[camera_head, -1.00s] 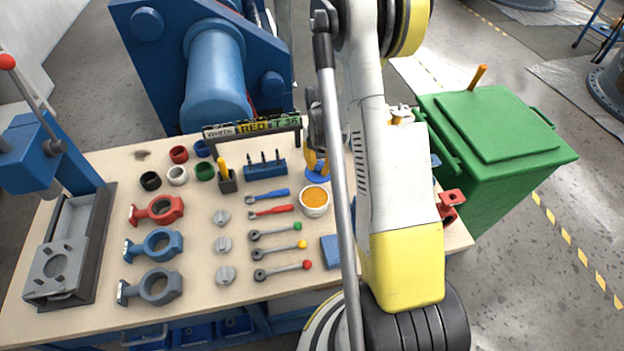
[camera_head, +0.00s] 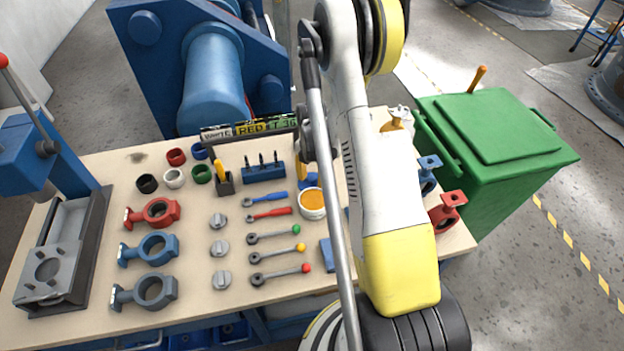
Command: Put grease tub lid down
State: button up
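The white grease tub (camera_head: 311,211) stands on the table left of my arm. Its top is open and orange grease shows inside. A blue lid (camera_head: 310,180) shows just behind the tub, mostly covered by my arm. My gripper (camera_head: 301,173) is at the lid, with an orange finger showing beside the arm's grey rod. The rest of the gripper is hidden, so its grip on the lid and whether the lid touches the table cannot be told.
Several wrenches (camera_head: 275,257) and a bit holder (camera_head: 264,173) lie left of the tub. Red and blue valve bodies (camera_head: 155,213) stand further left. Right of my arm are a red valve (camera_head: 447,211), a brass-coloured part (camera_head: 393,124) and a green bin (camera_head: 495,140).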

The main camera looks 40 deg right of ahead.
aim_at(312, 178)
jog(key=a+r+m+t+p, duration=0.1)
jog(key=a+r+m+p, duration=0.15)
jog(key=r, duration=0.75)
jog(key=a+r+m+p, duration=0.1)
jog(key=a+r+p, duration=0.15)
jog(key=r, duration=0.75)
jog(key=s+a+r+m+t, duration=0.3)
jog(key=s+a+r+m, duration=0.4)
jog(key=a+m, duration=0.2)
jog(key=s+a+r+m+t+b, duration=0.1)
jog(key=s+a+r+m+t, duration=0.2)
jog(key=s+a+r+m, duration=0.4)
jog(key=a+m, duration=0.2)
jog(key=a, duration=0.1)
jog(key=shift+s+a+r, duration=0.15)
jog(key=shift+r, duration=0.2)
